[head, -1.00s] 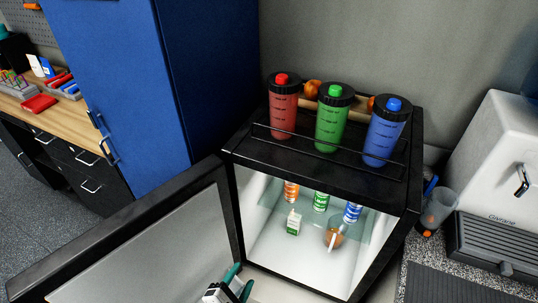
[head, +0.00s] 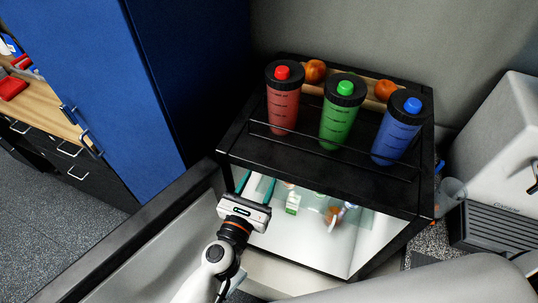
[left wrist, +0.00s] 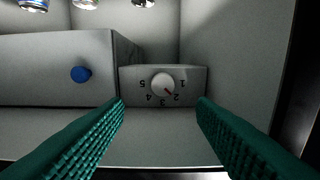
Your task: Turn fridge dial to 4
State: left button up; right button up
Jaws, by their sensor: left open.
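The fridge dial (left wrist: 162,83) is a round white knob on a grey panel inside the fridge. In the left wrist view its numbers 1 to 5 appear upside down around it. A small red mark on the dial points toward the 2. My left gripper (head: 255,186) is open and empty at the opening of the black fridge (head: 305,160), below its top edge. In the left wrist view its teal fingers (left wrist: 160,118) stand either side of the dial, apart from it. The dial cannot be made out in the head view. My right gripper is not in view.
The fridge door (head: 85,240) stands open on the left. A red bottle (head: 283,105), green bottle (head: 339,118) and blue bottle (head: 395,135) stand on top behind a rail. A carton (head: 293,203) is inside. A box with a blue knob (left wrist: 80,74) sits beside the dial panel.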

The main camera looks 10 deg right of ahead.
pick_arm(q)
jog(key=x, duration=0.8)
jog(key=shift+a+f, duration=0.2)
jog(key=shift+c, duration=0.9)
jog(key=c, duration=0.8)
jog(key=shift+m, duration=0.7)
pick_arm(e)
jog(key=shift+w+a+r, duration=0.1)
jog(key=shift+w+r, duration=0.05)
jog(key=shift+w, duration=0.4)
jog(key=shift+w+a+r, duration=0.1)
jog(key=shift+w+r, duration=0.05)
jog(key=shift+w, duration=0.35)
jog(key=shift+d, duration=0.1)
pick_arm(q)
jog(key=o, duration=1)
